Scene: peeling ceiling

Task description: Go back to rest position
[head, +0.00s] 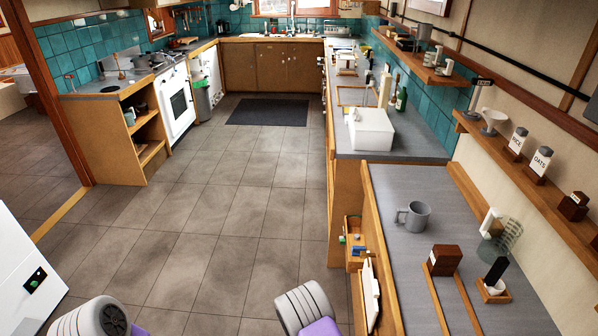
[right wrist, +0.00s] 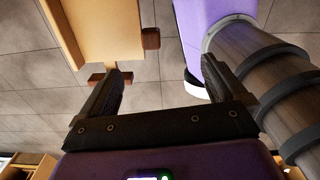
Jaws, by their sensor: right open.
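My right gripper (right wrist: 162,78) shows in the right wrist view. Its two dark fingers are spread wide with nothing between them, only tiled floor behind. A light wooden furniture part with brown knobs (right wrist: 151,38) is close to the left finger; I cannot tell whether they touch. In the head view only links of my two arms show at the bottom edge, one at the left and one near the middle. My left gripper is out of view.
A grey counter (head: 395,185) runs along the right, with a mug (head: 413,216) and a white box (head: 370,130). Below its edge, an open wooden drawer (head: 353,228) is close to my right arm. The tiled floor (head: 215,215) in the middle is clear up to a dark mat (head: 267,111).

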